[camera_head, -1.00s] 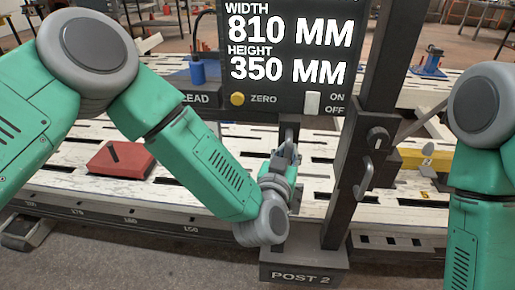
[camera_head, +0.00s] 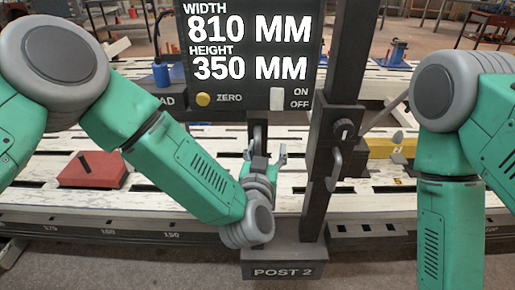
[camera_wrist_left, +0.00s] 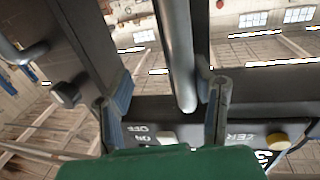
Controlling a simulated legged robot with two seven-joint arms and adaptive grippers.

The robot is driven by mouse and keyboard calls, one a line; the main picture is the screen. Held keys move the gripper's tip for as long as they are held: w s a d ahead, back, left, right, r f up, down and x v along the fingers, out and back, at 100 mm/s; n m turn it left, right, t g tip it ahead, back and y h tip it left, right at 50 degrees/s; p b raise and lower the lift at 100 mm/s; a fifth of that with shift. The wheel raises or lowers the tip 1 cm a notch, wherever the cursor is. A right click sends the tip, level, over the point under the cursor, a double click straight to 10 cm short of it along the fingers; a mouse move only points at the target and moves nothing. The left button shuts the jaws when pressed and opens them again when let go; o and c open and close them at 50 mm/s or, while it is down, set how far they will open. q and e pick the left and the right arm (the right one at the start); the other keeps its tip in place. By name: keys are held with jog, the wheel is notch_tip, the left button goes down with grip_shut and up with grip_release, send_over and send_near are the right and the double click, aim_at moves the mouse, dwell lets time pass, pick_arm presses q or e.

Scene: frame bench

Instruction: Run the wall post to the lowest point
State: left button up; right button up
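The dark wall post (camera_head: 346,70) stands upright on a base labelled POST 2 (camera_head: 283,270). A block on the post carries a round knob and a curved grey handle (camera_head: 334,172). The display (camera_head: 250,50) beside it reads width 810 MM, height 350 MM. My right gripper is out of view.
A slotted white bench (camera_head: 150,205) with a dark scale edge runs behind the post. A red block (camera_head: 95,170) lies on it at left, a yellow block (camera_head: 385,148) at right.

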pick_arm(q)
jog(key=shift+a+r, duration=0.15)
jog(key=shift+a, duration=0.1)
jog(key=d+v, duration=0.1)
jog(key=v, duration=1)
jog(key=shift+s, duration=0.45)
jog(key=shift+a, duration=0.15)
